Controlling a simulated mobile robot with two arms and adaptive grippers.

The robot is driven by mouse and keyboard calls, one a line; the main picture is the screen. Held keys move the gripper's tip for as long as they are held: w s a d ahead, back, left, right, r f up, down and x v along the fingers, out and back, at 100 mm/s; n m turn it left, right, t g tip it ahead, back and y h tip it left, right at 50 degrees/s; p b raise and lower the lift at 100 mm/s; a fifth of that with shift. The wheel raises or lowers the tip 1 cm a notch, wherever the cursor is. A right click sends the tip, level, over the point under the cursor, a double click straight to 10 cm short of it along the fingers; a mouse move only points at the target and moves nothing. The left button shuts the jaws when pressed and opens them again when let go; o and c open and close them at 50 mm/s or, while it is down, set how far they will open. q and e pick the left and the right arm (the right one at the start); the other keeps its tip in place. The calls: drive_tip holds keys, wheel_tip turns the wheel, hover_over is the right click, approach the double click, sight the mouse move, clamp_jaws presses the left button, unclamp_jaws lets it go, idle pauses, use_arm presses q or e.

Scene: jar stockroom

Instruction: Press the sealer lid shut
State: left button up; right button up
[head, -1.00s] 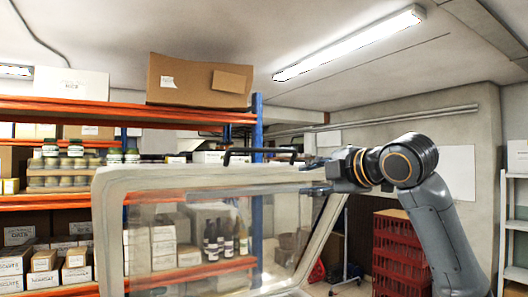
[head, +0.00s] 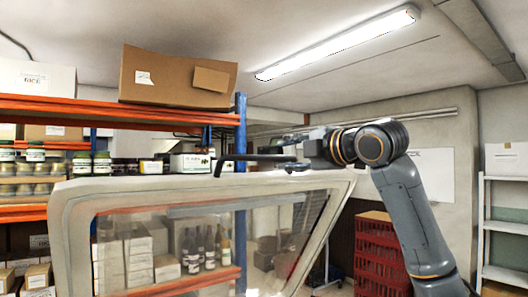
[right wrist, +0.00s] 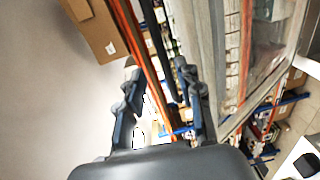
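The sealer lid (head: 66,225), a pale frame around a clear pane, stands raised in the head view. A dark bar handle (head: 250,158) runs along its top edge. My right gripper (head: 290,158) is at the right end of this handle, just above the lid's top edge. In the right wrist view its two fingers (right wrist: 157,80) are spread apart. A dark bar shows between or beyond them, and the lid frame (right wrist: 205,60) lies to their right. I cannot tell whether the fingers touch the handle. The sealer's base is hidden. My left gripper is out of view.
An orange and blue shelf rack (head: 240,130) with jars and boxes stands behind the lid at left. A cardboard box (head: 175,80) sits on top. Red crates (head: 378,255) and a white shelf (head: 500,225) stand at right.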

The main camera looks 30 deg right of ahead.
sight(265, 159)
drive_tip(key=w+p, duration=0.1)
drive_tip(key=w, duration=0.2)
drive_tip(key=w+a+p, duration=0.1)
drive_tip(key=w, duration=0.2)
drive_tip(key=w+p, duration=0.1)
drive_tip(key=w, duration=0.1)
drive_tip(key=shift+w+a+f, duration=0.15)
drive_tip(key=shift+w+f, duration=0.2)
drive_tip(key=shift+w, duration=0.05)
drive_tip(key=shift+w+f+p, duration=0.1)
drive_tip(key=shift+w+p, duration=0.15)
drive_tip(key=shift+p, duration=0.05)
drive_tip(key=shift+w, duration=0.1)
drive_tip(key=c, duration=0.7)
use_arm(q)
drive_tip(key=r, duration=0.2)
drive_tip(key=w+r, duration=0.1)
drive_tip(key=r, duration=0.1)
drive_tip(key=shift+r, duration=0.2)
use_arm(e)
clamp_jaws()
drive_tip(key=shift+f, duration=0.1)
